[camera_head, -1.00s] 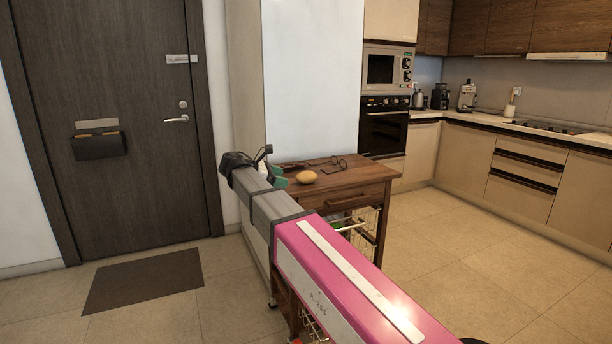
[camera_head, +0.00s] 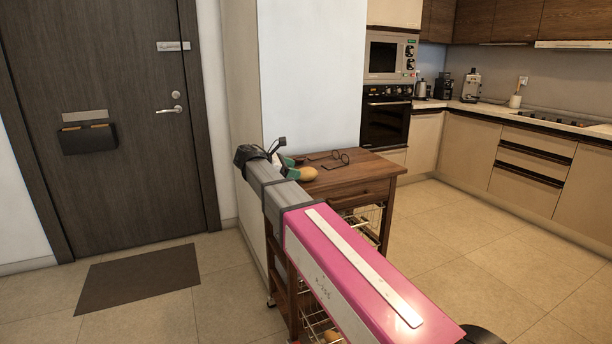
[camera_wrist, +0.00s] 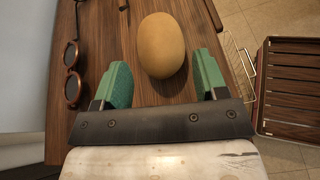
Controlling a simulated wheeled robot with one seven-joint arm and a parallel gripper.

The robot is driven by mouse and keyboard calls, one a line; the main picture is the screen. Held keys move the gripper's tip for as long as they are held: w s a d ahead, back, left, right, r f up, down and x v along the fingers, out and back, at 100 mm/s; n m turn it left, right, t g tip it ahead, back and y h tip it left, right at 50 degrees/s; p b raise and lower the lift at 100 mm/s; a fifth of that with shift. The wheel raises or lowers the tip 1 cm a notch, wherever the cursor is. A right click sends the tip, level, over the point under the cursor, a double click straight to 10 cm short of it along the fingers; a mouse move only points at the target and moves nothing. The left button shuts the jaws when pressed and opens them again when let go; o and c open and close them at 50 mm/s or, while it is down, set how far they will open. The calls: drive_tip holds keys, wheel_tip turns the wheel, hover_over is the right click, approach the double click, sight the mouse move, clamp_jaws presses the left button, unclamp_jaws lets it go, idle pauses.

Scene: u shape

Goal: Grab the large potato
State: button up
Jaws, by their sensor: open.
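The large potato (camera_wrist: 162,45) is a smooth yellow-brown oval lying on the wooden top of a small cart (camera_head: 355,178). In the head view the potato (camera_head: 304,174) sits near the left end of that top, partly behind my arm. My gripper (camera_wrist: 164,82) is open, with its two green finger pads spread apart. In the wrist view the potato lies just ahead of the gap between the pads, roughly centred, with its near end about level with the fingertips. The fingers do not appear to touch it. In the head view a green pad shows beside the potato.
Eyeglasses (camera_wrist: 73,70) lie on the cart top to the left in the wrist view. A dark item (camera_wrist: 124,4) lies near the potato's upper left. Wire baskets (camera_head: 362,220) hang under the top. A tall white panel (camera_head: 310,80) stands behind the cart.

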sight(306, 174)
drive_tip(key=shift+x, duration=2.65)
drive_tip(key=shift+w+a+f, duration=0.1)
drive_tip(key=shift+f, duration=0.05)
drive_tip(key=c, duration=0.7)
drive_tip(key=shift+o, duration=0.2)
